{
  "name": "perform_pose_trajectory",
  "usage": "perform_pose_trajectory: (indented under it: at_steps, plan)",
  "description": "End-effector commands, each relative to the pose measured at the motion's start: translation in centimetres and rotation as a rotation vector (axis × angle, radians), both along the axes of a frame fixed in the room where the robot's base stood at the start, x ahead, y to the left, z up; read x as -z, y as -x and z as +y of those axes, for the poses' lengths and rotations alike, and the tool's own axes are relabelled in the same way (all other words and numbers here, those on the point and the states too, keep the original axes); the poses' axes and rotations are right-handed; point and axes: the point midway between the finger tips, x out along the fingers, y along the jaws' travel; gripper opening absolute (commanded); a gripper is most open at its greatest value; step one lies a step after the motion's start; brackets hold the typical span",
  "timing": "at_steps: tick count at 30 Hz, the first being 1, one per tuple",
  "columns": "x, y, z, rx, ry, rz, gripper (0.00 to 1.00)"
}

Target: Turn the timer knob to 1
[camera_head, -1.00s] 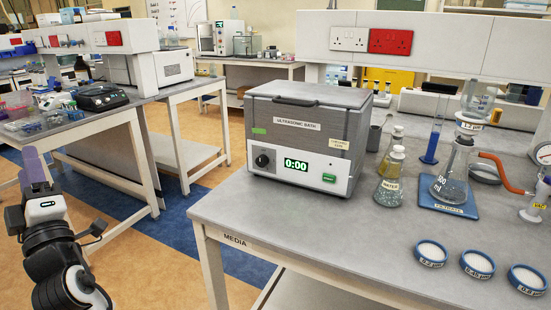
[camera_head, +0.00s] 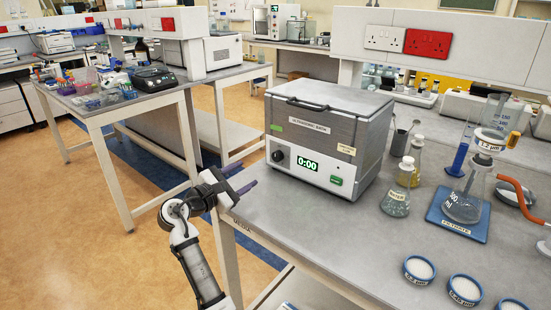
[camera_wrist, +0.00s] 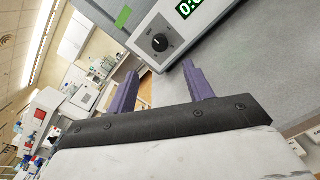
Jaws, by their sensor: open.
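The ultrasonic bath (camera_head: 322,138) is a grey box with its lid down on the bench, and its front display reads 0:00. The black round timer knob (camera_head: 278,157) sits left of the display; in the wrist view the knob (camera_wrist: 160,42) is ahead of the fingers, with a light pointer mark on it. My gripper (camera_head: 238,178) is open and empty in front of the bath's left end, apart from the knob. Its two purple fingers also show in the wrist view (camera_wrist: 160,82), with the knob beyond the gap between them. Nothing hides the knob.
The bench (camera_head: 310,225) is clear in front of the bath. A labelled flask (camera_head: 397,190) stands right of the bath. A filter flask stands on a blue pad (camera_head: 458,217), and several round dishes (camera_head: 419,269) lie at the front right. A second bench (camera_head: 150,95) stands left across the floor.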

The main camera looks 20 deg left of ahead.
Motion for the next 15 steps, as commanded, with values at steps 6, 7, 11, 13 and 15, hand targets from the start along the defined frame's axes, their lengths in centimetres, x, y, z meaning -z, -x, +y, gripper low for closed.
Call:
perform_pose_trajectory:
  at_steps: [6, 7, 11, 13, 15]
  plan:
    - [-0.2, -4.2, -1.9, 0.002, -0.001, 0.002, 0.52]
    - [-0.3, -4.8, -2.1, 0.002, 0.000, 0.001, 0.52]
    - [-0.3, -7.3, -3.1, 0.000, -0.001, 0.001, 0.52]
    - [-0.2, -8.5, -3.6, 0.000, -0.002, 0.002, 0.52]
    - [-0.2, -9.4, -4.0, 0.000, -0.003, 0.001, 0.52]
